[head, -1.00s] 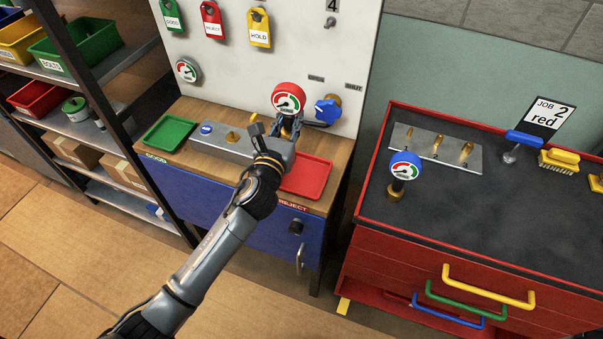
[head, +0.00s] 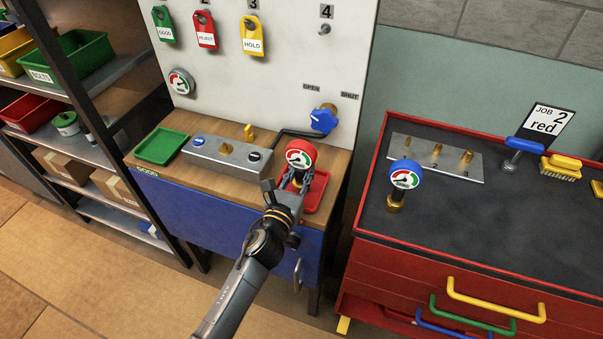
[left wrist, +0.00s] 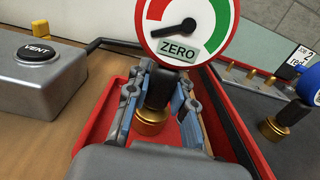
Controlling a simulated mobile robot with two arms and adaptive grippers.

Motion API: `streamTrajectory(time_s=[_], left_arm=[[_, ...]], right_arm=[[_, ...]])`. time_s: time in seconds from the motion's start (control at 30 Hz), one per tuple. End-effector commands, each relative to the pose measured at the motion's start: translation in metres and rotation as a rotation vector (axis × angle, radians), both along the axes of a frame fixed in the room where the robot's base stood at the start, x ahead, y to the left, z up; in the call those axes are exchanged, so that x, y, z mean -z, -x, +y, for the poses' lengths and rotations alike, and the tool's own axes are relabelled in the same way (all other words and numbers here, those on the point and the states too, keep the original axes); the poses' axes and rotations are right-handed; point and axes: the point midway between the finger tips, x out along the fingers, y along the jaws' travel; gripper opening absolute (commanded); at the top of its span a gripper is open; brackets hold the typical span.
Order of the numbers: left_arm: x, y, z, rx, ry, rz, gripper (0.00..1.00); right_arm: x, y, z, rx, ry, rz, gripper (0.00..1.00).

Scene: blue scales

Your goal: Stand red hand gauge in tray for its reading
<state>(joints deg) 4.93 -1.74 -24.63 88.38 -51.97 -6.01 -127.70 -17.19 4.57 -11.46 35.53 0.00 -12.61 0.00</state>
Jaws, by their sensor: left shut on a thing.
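The red-rimmed gauge (head: 299,154) is upright in my left gripper (head: 293,184), over the red tray (head: 319,188) on the wooden bench. In the left wrist view, the fingers (left wrist: 158,95) are shut on the dark stem below the dial (left wrist: 185,30). My arm covers part of the tray. My right gripper is not in view.
A grey test block (head: 225,157) with a VENT button stands left of the tray, with a green tray (head: 162,146) beyond it. A blue valve knob (head: 323,120) is on the panel behind. At right, a blue gauge (head: 404,180) stands on the red cabinet (head: 440,230).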

Motion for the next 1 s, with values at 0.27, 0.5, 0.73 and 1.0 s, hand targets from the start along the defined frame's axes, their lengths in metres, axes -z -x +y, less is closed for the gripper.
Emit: streamTrajectory(time_s=[0.27,0.5,0.73,1.0], left_arm=[[0.0,-0.001,0.0,0.001,0.002,-0.005,0.0],[0.002,0.0,0.0,0.0,0.0,-0.001,0.46],[0.001,0.0,0.0,0.0,0.0,-0.001,0.46],[0.0,0.024,0.01,-0.001,-0.002,0.0,0.46]], right_arm=[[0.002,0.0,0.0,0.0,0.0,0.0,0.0],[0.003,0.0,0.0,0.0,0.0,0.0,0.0],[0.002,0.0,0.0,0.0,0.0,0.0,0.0],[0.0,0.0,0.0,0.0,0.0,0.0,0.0]])
